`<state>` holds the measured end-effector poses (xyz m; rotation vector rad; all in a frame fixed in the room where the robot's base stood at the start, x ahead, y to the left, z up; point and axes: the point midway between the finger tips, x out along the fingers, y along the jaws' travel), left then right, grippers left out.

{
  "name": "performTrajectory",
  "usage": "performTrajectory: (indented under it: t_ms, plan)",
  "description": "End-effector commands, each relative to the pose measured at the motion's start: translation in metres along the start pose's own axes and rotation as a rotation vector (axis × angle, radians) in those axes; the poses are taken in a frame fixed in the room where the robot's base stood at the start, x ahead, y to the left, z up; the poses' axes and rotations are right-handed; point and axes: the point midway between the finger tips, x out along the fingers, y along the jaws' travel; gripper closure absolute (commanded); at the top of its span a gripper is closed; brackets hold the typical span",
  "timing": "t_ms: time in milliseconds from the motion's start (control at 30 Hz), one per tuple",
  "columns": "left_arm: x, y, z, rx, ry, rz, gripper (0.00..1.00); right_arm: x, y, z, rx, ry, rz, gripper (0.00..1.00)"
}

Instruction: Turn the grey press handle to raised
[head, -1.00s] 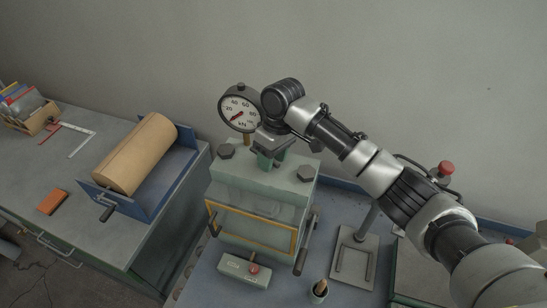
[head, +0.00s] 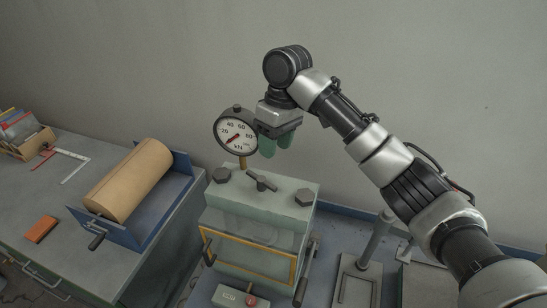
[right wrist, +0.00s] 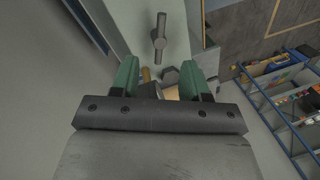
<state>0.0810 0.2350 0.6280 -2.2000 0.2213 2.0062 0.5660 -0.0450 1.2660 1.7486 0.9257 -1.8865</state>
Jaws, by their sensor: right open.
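The press (head: 262,213) is a pale green block with a yellow-framed front. A short grey bar handle (head: 262,182) sits on its top between two dark hex bolts, its bar lying slantwise in the head view. The handle also shows in the right wrist view (right wrist: 160,36), beyond the fingertips and apart from them. My right gripper (head: 275,147) is open and empty, its green fingers pointing down above the press top, behind the handle in the picture. The open fingers also show in the right wrist view (right wrist: 160,78). My left gripper is not in view.
A round pressure gauge (head: 235,136) rises at the press's back, close to the right gripper. A control box (head: 239,297) with a red button stands in front. A grey stand (head: 357,284) is at right. A blue tray with a brown roll (head: 130,180) is on the left bench.

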Motion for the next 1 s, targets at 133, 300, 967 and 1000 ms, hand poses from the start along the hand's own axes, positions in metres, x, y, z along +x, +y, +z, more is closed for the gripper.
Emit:
performTrajectory:
  t_ms: [133,300,967,1000]
  plan:
    - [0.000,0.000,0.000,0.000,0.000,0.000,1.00,-0.002,0.000,0.000,0.001,-0.001,0.000,0.54]
    - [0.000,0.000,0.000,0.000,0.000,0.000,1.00,-0.002,0.000,0.000,0.001,0.001,0.001,0.60]
    - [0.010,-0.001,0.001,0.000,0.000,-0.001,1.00,0.020,0.001,0.048,-0.017,0.387,-0.006,0.71]
    - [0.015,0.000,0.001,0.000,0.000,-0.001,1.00,0.024,0.001,0.046,-0.017,0.387,-0.006,0.71]
